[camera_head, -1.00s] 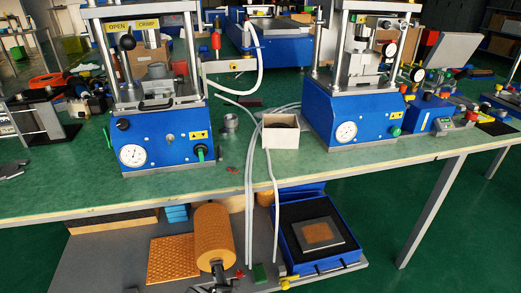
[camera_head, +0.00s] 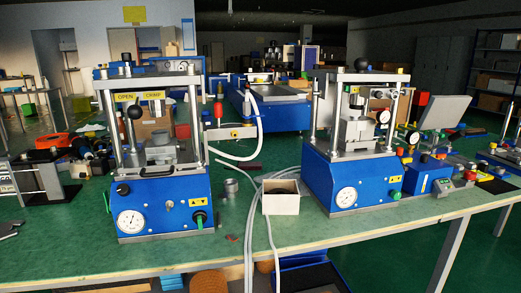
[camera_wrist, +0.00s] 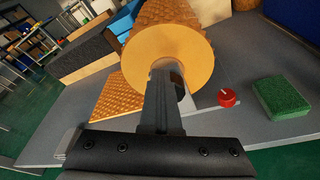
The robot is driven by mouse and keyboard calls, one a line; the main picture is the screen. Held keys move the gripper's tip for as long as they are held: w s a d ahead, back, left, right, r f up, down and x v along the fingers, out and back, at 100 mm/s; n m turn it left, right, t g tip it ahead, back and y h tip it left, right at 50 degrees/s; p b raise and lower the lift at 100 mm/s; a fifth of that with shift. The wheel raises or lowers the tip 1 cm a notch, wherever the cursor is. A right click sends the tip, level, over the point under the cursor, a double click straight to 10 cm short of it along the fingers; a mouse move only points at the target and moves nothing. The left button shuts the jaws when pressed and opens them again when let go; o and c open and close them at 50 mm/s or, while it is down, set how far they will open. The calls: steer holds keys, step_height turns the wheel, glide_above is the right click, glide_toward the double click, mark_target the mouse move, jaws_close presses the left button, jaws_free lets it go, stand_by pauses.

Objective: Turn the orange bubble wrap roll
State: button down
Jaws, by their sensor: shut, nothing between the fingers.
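The orange bubble wrap roll (camera_wrist: 140,55) shows in the wrist view with its flat round end facing me. Its dimpled side runs back to the top edge. My gripper (camera_wrist: 167,66) is shut and empty, with its tips in front of the lower part of that end. I cannot tell whether they touch it. A flat sheet of the same bubble wrap (camera_wrist: 115,97) lies to the left of the roll. In the head view only the top of the roll (camera_head: 209,281) shows below the bench edge; my gripper is out of that picture.
On the grey lower shelf (camera_wrist: 215,145) a red knob (camera_wrist: 227,97) and a green pad (camera_wrist: 281,97) lie right of the roll. Foam blocks (camera_wrist: 85,55) stand at left. The green bench (camera_head: 300,232) with two blue presses is above; pale hoses (camera_head: 249,230) hang over its edge.

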steer(key=shift+d+f, duration=0.2)
steer(key=shift+d, duration=0.05)
stand_by(0.3)
steer(key=shift+w+d+f, duration=0.15)
steer(key=shift+d+f, duration=0.15)
steer(key=shift+d, duration=0.3)
steer(key=shift+d+f, duration=0.15)
steer(key=shift+d, duration=0.05)
steer(key=shift+d+f, duration=0.15)
steer(key=shift+f, duration=0.05)
stand_by(0.4)
